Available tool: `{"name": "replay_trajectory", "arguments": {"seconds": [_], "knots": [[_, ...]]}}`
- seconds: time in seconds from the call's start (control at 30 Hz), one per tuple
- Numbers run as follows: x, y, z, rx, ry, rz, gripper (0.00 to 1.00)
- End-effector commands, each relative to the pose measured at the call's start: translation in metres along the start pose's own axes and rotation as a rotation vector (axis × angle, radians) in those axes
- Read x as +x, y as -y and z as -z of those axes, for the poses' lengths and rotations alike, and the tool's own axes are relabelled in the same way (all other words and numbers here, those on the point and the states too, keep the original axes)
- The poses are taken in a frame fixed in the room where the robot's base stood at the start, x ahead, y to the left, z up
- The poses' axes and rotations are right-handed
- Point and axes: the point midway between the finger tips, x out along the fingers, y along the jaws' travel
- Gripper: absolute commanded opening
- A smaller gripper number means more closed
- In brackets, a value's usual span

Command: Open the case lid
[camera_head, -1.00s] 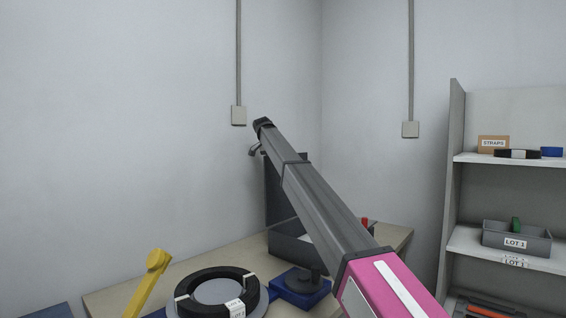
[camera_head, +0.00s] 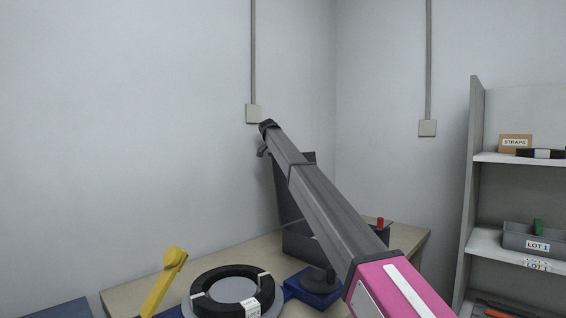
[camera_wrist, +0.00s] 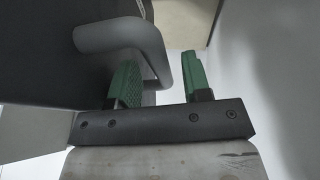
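The dark grey case (camera_head: 300,245) stands at the back of the bench, partly hidden by my arm. Its lid (camera_head: 288,200) is raised, standing up and leaning slightly left at the top. In the wrist view the lid is the dark panel (camera_wrist: 40,60) at the left, with a rounded grey handle (camera_wrist: 112,33) projecting from it. My gripper (camera_wrist: 160,62) has its two green fingers apart, one on each side of the handle's bar. A gap shows beside the right finger. In the head view the fingers are small and mostly hidden at the arm's far end.
The bench (camera_head: 235,250) also holds a black cable coil (camera_head: 231,291), a blue block-like base (camera_head: 315,290) and a yellow lever (camera_head: 165,282). A red piece (camera_head: 380,224) shows by the case. Shelves (camera_head: 500,240) stand at right. Walls close off the back.

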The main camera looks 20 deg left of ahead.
Motion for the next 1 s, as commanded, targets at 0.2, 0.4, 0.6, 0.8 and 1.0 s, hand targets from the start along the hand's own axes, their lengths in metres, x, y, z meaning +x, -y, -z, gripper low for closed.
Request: {"name": "replay_trajectory", "arguments": {"seconds": [0.2, 0.4, 0.6, 0.8, 1.0], "knots": [[0.01, -0.001, -0.007, 0.002, 0.011, -0.003, 0.44], [0.001, -0.001, -0.007, 0.003, 0.011, -0.003, 0.44], [-0.029, 0.0, -0.004, 0.002, 0.008, -0.002, 0.44], [-0.07, 0.0, -0.002, 0.002, 0.004, -0.001, 0.44], [-0.102, -0.001, -0.001, 0.001, 0.001, 0.001, 0.44]]}}
